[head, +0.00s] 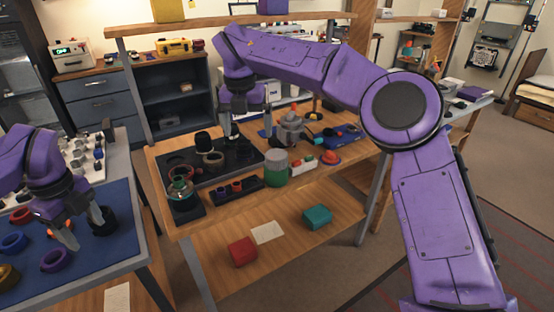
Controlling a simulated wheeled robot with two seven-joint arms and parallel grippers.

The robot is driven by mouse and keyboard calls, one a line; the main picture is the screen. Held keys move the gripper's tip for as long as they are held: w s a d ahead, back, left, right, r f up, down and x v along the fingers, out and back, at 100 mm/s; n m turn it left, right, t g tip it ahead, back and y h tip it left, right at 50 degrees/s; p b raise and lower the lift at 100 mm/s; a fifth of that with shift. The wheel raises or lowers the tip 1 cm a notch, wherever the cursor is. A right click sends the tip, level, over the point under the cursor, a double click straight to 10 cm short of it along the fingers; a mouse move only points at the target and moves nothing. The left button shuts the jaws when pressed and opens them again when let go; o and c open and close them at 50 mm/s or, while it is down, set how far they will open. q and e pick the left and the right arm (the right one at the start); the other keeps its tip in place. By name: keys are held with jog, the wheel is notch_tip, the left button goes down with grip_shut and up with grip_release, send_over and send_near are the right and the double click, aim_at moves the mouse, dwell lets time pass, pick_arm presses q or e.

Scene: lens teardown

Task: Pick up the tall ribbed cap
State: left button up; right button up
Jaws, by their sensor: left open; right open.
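My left gripper (86,229) is open over the blue mat (120,262) on the left table. A short, wide black cylinder (105,224) stands on that mat, right beside its right finger; I cannot tell if they touch. My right gripper (248,128) is open and points down above the back right of a dark tray (228,171) on the wooden bench. A taller black cylinder (203,141) stands at the back of that tray, left of the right gripper. Ribbing is too small to make out, so I cannot tell which black cylinder is the tall ribbed cap.
A green-and-grey jar (276,168) and a small dark rack (235,190) stand at the bench front. Coloured rings, including a purple one (55,260), lie on the blue mat. A red box (243,251) and a teal box (317,217) sit on the lower shelf.

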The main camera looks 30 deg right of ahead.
aim_at(277, 153)
jog(key=w+d+f+n, duration=0.1)
jog(key=d+f+n, duration=0.3)
jog(key=n, duration=0.7)
jog(key=w+d+f+n+t+h, duration=0.1)
jog(key=d+f+n, duration=0.3)
jog(key=n, duration=0.7)
jog(key=w+d+f+n+h, duration=0.1)
jog(key=w+d+f+n, duration=0.2)
jog(key=f+n, duration=0.4)
jog(key=shift+w+d+f+n+t, duration=0.1)
jog(key=shift+d+f+n+t, duration=0.1)
jog(key=shift+n, duration=0.9)
jog(key=shift+d+f+n+t, duration=0.1)
jog(key=shift+d+n+t, duration=0.1)
jog(key=shift+n, duration=0.9)
jog(key=shift+r, duration=0.1)
jog(key=c, duration=0.9)
